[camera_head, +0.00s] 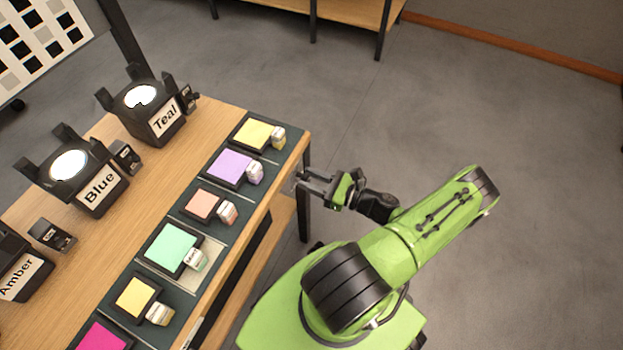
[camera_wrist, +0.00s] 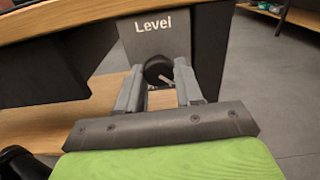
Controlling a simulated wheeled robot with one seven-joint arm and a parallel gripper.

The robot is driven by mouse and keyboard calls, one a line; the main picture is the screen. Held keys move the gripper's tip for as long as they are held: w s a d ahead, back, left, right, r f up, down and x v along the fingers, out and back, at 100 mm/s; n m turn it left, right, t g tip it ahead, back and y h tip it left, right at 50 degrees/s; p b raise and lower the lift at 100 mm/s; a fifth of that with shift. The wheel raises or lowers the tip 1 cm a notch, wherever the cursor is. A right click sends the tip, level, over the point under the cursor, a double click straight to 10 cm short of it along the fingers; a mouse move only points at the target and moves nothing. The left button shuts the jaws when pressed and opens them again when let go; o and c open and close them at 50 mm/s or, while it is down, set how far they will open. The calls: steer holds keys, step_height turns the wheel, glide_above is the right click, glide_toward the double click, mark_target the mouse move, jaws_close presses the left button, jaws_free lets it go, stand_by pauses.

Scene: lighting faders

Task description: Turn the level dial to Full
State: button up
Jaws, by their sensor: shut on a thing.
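The level dial (camera_wrist: 157,68) is a round black knob with a light pointer mark, on a dark panel (camera_wrist: 150,40) lettered "Level" under the tabletop edge. The pointer slants, but no scale or Full mark is readable. My gripper (camera_wrist: 160,80) is shut on the dial in the wrist view, one finger at each side. In the head view my gripper (camera_head: 299,182) is at the table's right edge, and the dial is hidden below that edge.
The wooden table (camera_head: 185,125) carries lamps labelled Teal (camera_head: 152,112), Blue (camera_head: 85,180) and Amber (camera_head: 22,268). Coloured filters in dark trays line its near edge, including a purple one (camera_head: 229,166). The grey floor (camera_head: 440,120) at right is clear.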

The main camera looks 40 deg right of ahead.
steer(key=shift+f+m, duration=0.1)
steer(key=shift+m, duration=0.2)
steer(key=o, duration=1)
steer(key=p+v, duration=0.1)
steer(key=v, duration=1.5)
steer(key=shift+a, duration=0.1)
